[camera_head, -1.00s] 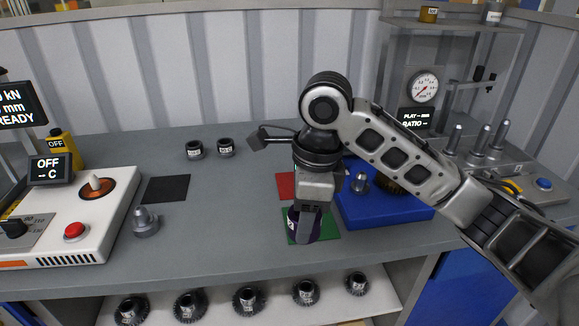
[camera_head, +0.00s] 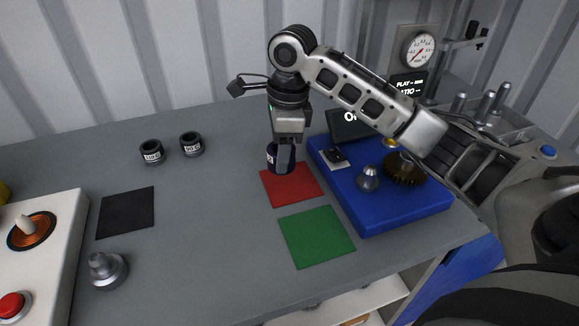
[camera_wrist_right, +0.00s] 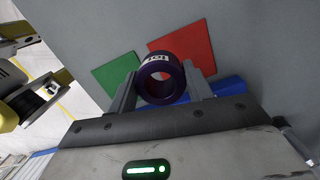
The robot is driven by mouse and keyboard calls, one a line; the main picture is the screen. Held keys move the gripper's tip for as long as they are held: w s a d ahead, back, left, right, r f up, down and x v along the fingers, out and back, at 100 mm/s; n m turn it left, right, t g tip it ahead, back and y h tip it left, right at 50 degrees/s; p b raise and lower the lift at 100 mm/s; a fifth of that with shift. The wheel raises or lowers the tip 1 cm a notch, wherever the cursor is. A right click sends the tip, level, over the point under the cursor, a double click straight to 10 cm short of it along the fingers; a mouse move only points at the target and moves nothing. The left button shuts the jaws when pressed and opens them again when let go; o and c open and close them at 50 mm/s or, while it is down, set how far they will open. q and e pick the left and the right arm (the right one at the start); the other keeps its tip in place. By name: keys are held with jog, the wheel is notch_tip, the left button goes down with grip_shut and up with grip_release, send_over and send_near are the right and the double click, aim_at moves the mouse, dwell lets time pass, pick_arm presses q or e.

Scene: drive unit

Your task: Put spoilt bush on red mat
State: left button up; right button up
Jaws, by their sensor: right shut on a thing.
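A dark purple ring-shaped bush (camera_head: 276,158) with a white label is held in my right gripper (camera_head: 285,150). In the right wrist view the bush (camera_wrist_right: 161,80) sits between the two fingers, its bore facing the camera. The red mat (camera_head: 292,188) lies flat on the grey bench; the bush is at its far edge in the head view. I cannot tell whether the bush touches the mat. The red mat also shows in the right wrist view (camera_wrist_right: 190,40).
The green mat (camera_head: 316,237) lies in front of the red one. A blue tray (camera_head: 375,215) with a gear and metal parts is close on the right. Two labelled dark bushes (camera_head: 152,153) (camera_head: 191,145) and a black mat (camera_head: 126,212) are to the left. The bench between is clear.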

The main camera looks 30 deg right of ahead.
jog(key=w+d+f, duration=0.1)
jog(key=d+f, duration=0.1)
jog(key=f, duration=0.1)
jog(key=w+d+f, duration=0.1)
jog(key=f, duration=0.1)
jog(key=shift+w+d, duration=0.25)
jog(key=shift+w, duration=0.05)
jog(key=f, duration=0.3)
jog(key=shift+w+d, duration=0.15)
jog(key=shift+d, duration=0.15)
jog(key=shift+f, duration=0.4)
jog(key=shift+f, duration=0.1)
jog(key=o, duration=0.9)
jog(key=r, duration=0.4)
jog(key=d+r, duration=0.1)
jog(key=r, duration=0.7)
jog(key=shift+s+d, duration=0.15)
jog(key=shift+s, duration=0.15)
